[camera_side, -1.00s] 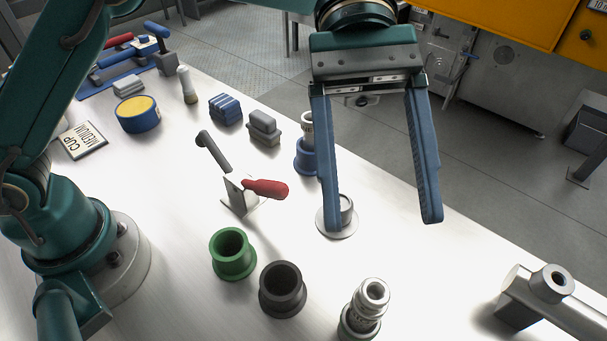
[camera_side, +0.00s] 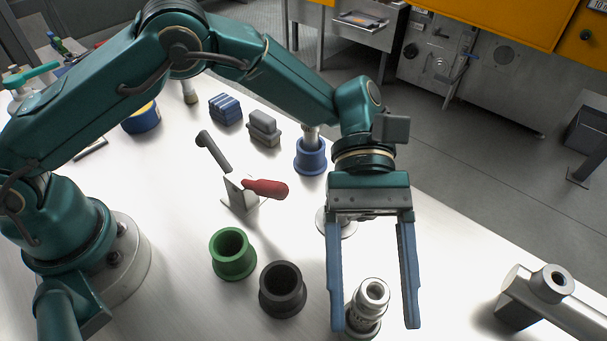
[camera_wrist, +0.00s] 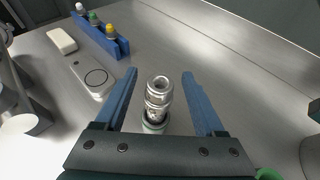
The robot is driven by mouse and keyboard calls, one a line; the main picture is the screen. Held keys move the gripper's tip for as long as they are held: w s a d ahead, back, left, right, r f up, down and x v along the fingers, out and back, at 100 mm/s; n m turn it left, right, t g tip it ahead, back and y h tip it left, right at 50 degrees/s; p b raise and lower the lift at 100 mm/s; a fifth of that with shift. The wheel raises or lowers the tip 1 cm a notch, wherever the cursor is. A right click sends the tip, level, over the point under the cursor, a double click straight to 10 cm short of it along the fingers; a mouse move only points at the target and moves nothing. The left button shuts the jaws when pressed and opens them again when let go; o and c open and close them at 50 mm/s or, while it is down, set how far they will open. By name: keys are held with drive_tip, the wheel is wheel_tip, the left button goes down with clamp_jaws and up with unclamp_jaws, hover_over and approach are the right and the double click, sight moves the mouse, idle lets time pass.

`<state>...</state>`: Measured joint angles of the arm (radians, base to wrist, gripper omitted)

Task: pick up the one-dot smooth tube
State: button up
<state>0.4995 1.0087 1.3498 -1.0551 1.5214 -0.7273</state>
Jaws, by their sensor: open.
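A shiny metal tube (camera_side: 373,296) stands upright in a grey-green holder (camera_side: 359,325) at the front of the table. In the wrist view the tube (camera_wrist: 159,90) shows ringed steps and an open top; I cannot make out a dot mark. My gripper (camera_side: 375,326) is open and empty, pointing down, with one finger on each side of the tube. In the wrist view the fingers (camera_wrist: 160,73) are apart from the tube. A second pale tube (camera_side: 311,135) stands in a blue holder (camera_side: 310,156) farther back, and its markings are hidden.
Empty green (camera_side: 232,254) and black (camera_side: 283,289) holders stand left of the tube. A red-handled lever stand (camera_side: 264,188) is behind them. A grey metal fixture (camera_side: 548,297) is at right. A blue rack with several capped bottles (camera_wrist: 100,33) shows in the wrist view.

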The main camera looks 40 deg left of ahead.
drive_tip(key=shift+x, duration=1.4)
clamp_jaws()
drive_tip(key=shift+r, duration=0.1)
